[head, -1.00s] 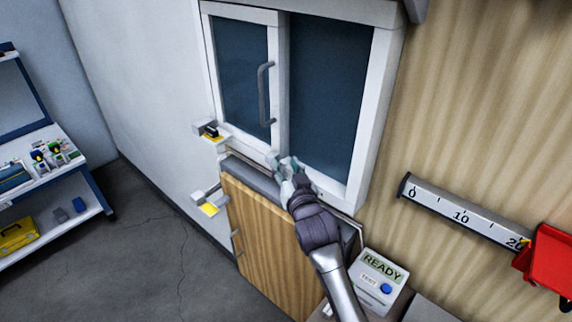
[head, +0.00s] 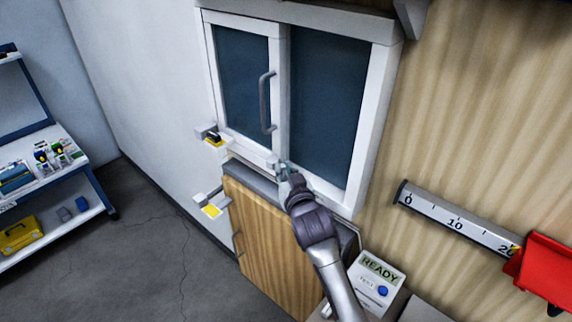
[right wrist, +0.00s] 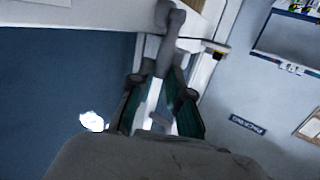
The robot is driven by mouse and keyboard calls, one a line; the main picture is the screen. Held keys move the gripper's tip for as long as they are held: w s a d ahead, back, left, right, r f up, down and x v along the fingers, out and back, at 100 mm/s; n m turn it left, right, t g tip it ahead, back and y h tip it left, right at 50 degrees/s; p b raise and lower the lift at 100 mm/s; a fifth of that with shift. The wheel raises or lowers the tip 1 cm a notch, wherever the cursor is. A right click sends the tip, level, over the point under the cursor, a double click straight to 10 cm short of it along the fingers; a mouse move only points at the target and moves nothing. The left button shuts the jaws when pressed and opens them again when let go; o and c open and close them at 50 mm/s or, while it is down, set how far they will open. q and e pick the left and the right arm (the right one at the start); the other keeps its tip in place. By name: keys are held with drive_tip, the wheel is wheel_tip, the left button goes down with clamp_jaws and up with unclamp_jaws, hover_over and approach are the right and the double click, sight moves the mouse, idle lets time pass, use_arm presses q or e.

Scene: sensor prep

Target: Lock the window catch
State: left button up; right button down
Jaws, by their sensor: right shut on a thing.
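The window (head: 328,110) has a white frame, dark panes and a grey vertical handle (head: 264,102) on its middle stile. At the foot of this stile my right gripper (head: 281,167) is shut on a small grey piece, which I take to be the window catch (head: 272,162). In the right wrist view, the catch shows as a grey bar (right wrist: 170,35) running down between the teal-lined fingers (right wrist: 161,85). The fingers hide part of it, and I cannot tell how far it is turned. My left gripper is not in view.
A wooden cabinet (head: 265,235) stands below the window. Two small brackets with yellow plates, upper (head: 214,141) and lower (head: 211,210), stick out at its left. A READY box (head: 376,280), a ruler (head: 455,224) and a red bin (head: 548,268) are at right.

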drive_tip(key=c, duration=1.1)
unclamp_jaws()
drive_tip(key=shift+s, duration=0.1)
drive_tip(key=v, duration=1.1)
drive_tip(key=shift+s+d, duration=0.1)
drive_tip(key=shift+s, duration=0.3)
drive_tip(key=shift+f, duration=0.1)
